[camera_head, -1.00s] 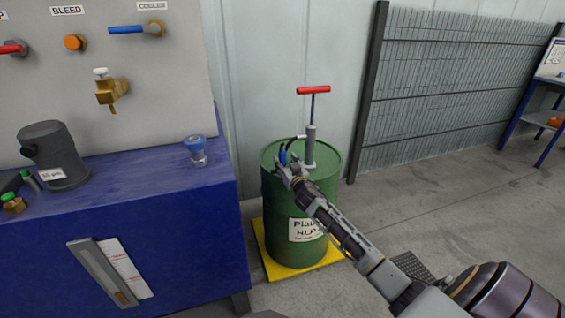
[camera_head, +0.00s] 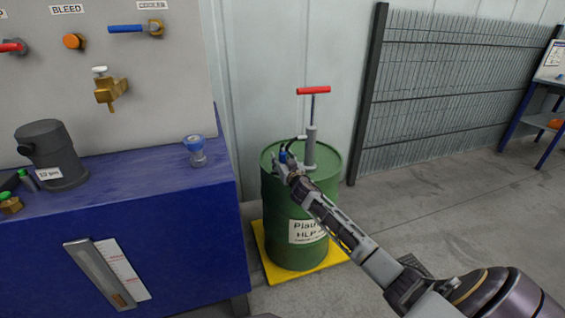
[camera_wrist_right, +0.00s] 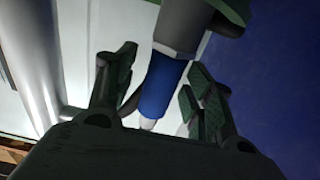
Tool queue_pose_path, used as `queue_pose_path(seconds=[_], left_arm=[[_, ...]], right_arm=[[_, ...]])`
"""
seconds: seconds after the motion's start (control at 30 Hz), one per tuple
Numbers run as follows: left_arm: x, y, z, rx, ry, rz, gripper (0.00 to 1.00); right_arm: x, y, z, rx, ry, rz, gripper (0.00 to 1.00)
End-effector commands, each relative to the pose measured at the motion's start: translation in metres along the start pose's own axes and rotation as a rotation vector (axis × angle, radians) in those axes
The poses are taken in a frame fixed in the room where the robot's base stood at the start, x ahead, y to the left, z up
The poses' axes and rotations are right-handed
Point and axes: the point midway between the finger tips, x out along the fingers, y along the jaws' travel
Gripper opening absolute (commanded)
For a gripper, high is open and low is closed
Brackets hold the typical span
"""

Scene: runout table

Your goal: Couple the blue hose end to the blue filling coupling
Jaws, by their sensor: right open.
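The blue hose end (camera_head: 283,156) stands at the top left of the green drum, and a dark hose runs from it toward the pump. In the right wrist view the blue sleeve of the hose end (camera_wrist_right: 157,90) lies between my open fingers, with a pale tip below and a grey part above. My right gripper (camera_head: 289,166) is open around the hose end; it also shows in the right wrist view (camera_wrist_right: 158,78). Contact cannot be told. A blue-capped fitting (camera_head: 194,144) on the blue bench looks like the blue filling coupling. My left gripper is not in view.
The green drum (camera_head: 279,220) stands on a yellow mat (camera_head: 284,275), with a red-handled pump (camera_head: 311,147) on top. The blue bench (camera_head: 150,195) is to the left, carrying a dark canister (camera_head: 52,148). Valves are on the panel above.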

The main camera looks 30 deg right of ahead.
Motion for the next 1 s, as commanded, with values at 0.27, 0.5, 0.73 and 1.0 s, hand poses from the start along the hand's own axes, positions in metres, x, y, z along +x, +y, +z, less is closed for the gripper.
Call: queue_pose_path(seconds=[0.27,0.5,0.73,1.0], left_arm=[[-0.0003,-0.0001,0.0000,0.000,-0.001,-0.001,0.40],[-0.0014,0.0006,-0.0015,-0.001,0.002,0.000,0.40],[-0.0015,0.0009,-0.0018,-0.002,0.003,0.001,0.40],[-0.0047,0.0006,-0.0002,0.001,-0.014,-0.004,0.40]], right_arm=[[-0.0001,-0.0001,0.0002,0.000,0.000,0.000,0.31],[-0.0001,-0.0001,0.0002,0.000,0.000,0.000,0.00],[0.0000,-0.0001,-0.0010,0.000,0.002,0.000,0.00],[0.0001,0.0001,-0.0074,0.000,0.002,0.000,0.00]])
